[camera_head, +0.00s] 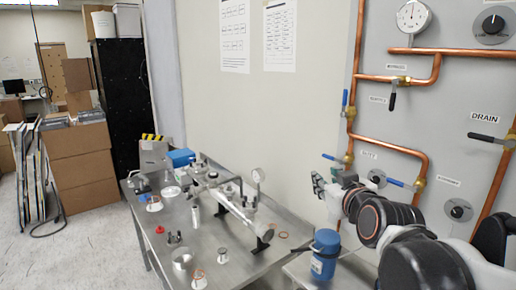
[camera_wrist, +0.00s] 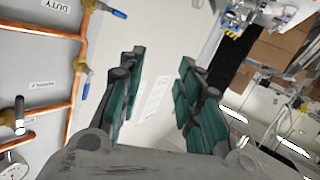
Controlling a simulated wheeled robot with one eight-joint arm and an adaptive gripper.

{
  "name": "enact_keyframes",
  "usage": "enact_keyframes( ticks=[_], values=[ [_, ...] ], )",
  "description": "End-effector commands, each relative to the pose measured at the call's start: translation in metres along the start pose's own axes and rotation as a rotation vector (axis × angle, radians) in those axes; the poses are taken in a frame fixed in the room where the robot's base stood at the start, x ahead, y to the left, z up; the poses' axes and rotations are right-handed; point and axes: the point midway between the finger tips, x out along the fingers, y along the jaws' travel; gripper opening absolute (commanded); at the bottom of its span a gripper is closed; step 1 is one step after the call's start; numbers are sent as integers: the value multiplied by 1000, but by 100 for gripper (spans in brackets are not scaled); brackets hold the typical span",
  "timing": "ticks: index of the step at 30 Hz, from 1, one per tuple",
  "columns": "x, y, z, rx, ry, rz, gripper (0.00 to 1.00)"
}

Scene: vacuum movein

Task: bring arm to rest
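My gripper (camera_head: 322,187) is at the end of my raised arm on the right in the head view, in front of the copper-piped wall panel and beyond the blue cylinder. In the wrist view my gripper (camera_wrist: 158,95) shows two fingers with teal pads, spread apart with nothing between them. The wall and a posted paper sheet (camera_wrist: 156,98) show through the gap. The wrist view is strongly tilted. My arm's links reach in from the lower right and hide part of the panel.
A steel table (camera_head: 222,262) bears a metal tube assembly (camera_head: 232,205), a blue box (camera_head: 181,158) and several small parts. A blue cylinder (camera_head: 324,256) stands below my arm. The panel has copper pipes (camera_head: 398,150) and protruding valve handles (camera_head: 392,100).

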Motion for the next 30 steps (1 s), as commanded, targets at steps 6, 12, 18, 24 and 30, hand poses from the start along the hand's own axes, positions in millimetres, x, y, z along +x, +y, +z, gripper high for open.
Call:
enact_keyframes(
  ticks=[6,12,18,24,30],
  values=[
    [-74,-18,105,92,-333,-45,32],
    [-140,-24,186,171,-596,-17,32],
    [-173,-24,220,207,-718,16,32],
    [-175,-24,223,210,-727,19,32],
    [-175,-24,223,210,-727,19,32]
  ],
)
